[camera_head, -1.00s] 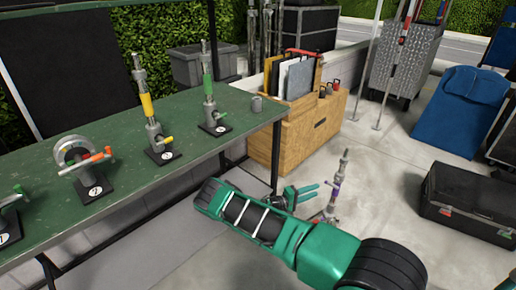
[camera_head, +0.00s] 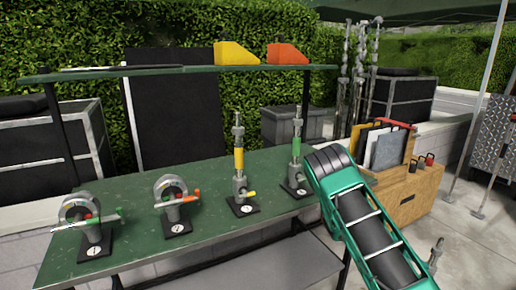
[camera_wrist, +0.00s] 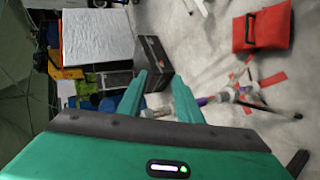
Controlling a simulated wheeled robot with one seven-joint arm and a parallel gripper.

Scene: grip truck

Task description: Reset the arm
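My gripper (camera_wrist: 160,76) shows in the wrist view with its two teal fingers apart and nothing held between them. A grey stand with a purple band (camera_wrist: 222,98) lies beyond and to the right of the fingers, apart from them. In the head view my green arm (camera_head: 372,228) rises at the right, in front of the table's right end. My gripper is not visible there. Only the top of the floor stand (camera_head: 437,252) shows, right of the arm.
A green table (camera_head: 130,245) holds several numbered clamps and stands, including a yellow-banded stand (camera_head: 239,160) and a green-banded stand (camera_head: 297,150) close to my arm. A wooden crate (camera_head: 408,200) stands behind. A red bag (camera_wrist: 264,28) lies on open concrete floor.

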